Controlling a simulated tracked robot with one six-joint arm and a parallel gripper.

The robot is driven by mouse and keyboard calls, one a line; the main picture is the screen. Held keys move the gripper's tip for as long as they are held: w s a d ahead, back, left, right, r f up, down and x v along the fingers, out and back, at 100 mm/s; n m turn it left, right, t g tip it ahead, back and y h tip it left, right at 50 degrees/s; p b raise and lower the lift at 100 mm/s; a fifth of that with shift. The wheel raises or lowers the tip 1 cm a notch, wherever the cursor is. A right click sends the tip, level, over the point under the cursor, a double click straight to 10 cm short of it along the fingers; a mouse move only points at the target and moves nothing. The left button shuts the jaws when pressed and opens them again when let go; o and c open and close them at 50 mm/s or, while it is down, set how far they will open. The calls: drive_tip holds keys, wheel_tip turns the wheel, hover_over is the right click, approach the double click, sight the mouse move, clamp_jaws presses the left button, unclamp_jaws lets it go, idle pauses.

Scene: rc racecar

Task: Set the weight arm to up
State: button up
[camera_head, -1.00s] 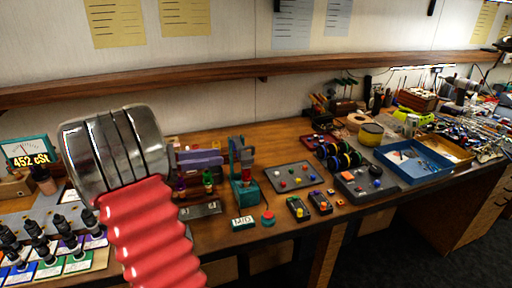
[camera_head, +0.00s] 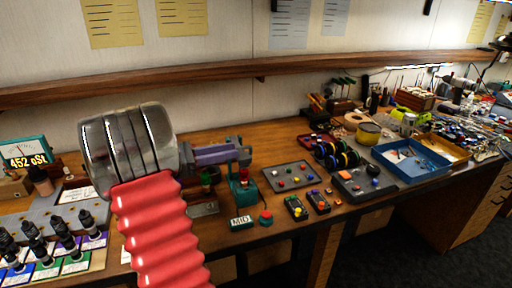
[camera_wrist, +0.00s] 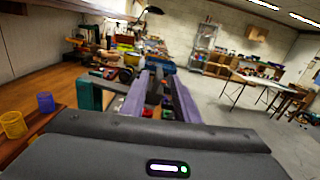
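A small teal bench device (camera_head: 243,189) with a red part stands on the wooden bench. I cannot clearly pick out its weight arm or its position. My gripper (camera_head: 247,152), with purple fingers, reaches right, at the device's top. In the wrist view my gripper (camera_wrist: 160,82) has its two fingers apart, with dark shapes visible between them. I cannot tell whether these lie between the fingers or beyond. A teal block (camera_wrist: 92,96), apparently the device, shows just left of the left finger. My wrist and fingers hide part of the device.
A small display box (camera_head: 241,222) and a red button (camera_head: 266,217) stand in front of the device. A grey tray with coloured knobs (camera_head: 290,176) lies to its right. In the wrist view yellow (camera_wrist: 14,124) and purple (camera_wrist: 46,102) cups stand at left. A shelf (camera_head: 250,70) runs above.

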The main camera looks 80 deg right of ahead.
sight(248, 147)
drive_tip(key=x, duration=0.9)
drive_tip(key=shift+s+d, duration=0.2)
drive_tip(key=shift+s, duration=0.05)
drive_tip(key=shift+c, duration=0.7)
clamp_jaws()
